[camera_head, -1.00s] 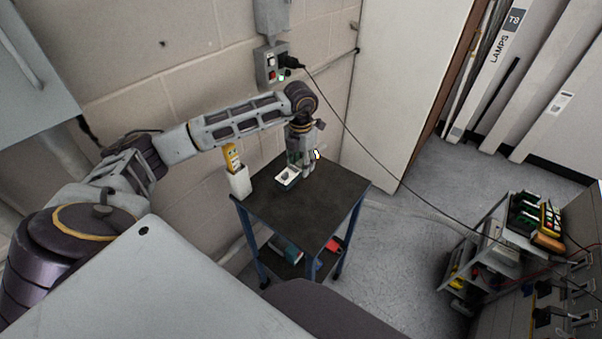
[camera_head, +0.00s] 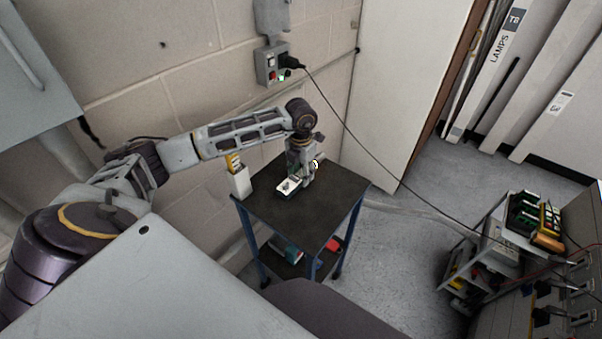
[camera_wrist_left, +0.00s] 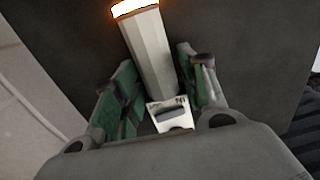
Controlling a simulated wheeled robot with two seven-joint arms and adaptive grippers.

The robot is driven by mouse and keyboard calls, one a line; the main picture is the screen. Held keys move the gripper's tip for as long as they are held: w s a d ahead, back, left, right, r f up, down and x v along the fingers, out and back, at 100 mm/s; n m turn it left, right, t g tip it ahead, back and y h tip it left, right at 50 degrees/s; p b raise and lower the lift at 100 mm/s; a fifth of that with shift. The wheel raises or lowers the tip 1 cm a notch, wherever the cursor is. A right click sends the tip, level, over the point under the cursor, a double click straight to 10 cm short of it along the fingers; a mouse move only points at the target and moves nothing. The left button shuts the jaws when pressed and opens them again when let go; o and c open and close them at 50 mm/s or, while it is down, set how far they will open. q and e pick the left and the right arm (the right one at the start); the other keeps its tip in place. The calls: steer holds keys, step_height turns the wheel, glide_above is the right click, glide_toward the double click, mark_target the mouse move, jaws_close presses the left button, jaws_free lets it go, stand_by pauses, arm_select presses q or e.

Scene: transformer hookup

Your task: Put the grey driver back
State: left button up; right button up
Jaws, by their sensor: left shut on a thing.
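The grey driver (camera_wrist_left: 150,55) has a pale, faceted handle with a bright orange-white end, seen in the wrist view. My left gripper (camera_wrist_left: 158,92) is shut on it, with a green-padded finger at each side. In the head view my left gripper (camera_head: 301,180) points down, low over the dark table top, and the bright end of the driver (camera_head: 315,163) shows at its right. A small white device (camera_head: 289,187) with a dark window is beside the fingers; a white piece with a slot (camera_wrist_left: 172,114) shows between them in the wrist view. The driver's tip is hidden. My right gripper is out of view.
A white holder (camera_head: 241,183) with a yellow item stands at the table's left corner, near the wall. The front and right of the table top (camera_head: 318,212) are clear. A black cable (camera_head: 375,158) runs from the wall socket (camera_head: 271,66) to the right-hand cart.

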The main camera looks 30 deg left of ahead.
mark_target(301, 172)
arm_select(q)
steer(key=o, duration=1.3)
steer(key=shift+c, duration=0.2)
steer(key=shift+r, duration=0.1)
step_height(301, 172, up, 12)
steer(key=shift+b, duration=0.4)
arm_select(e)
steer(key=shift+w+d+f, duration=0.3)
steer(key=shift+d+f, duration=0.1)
arm_select(q)
steer(key=shift+s, duration=0.1)
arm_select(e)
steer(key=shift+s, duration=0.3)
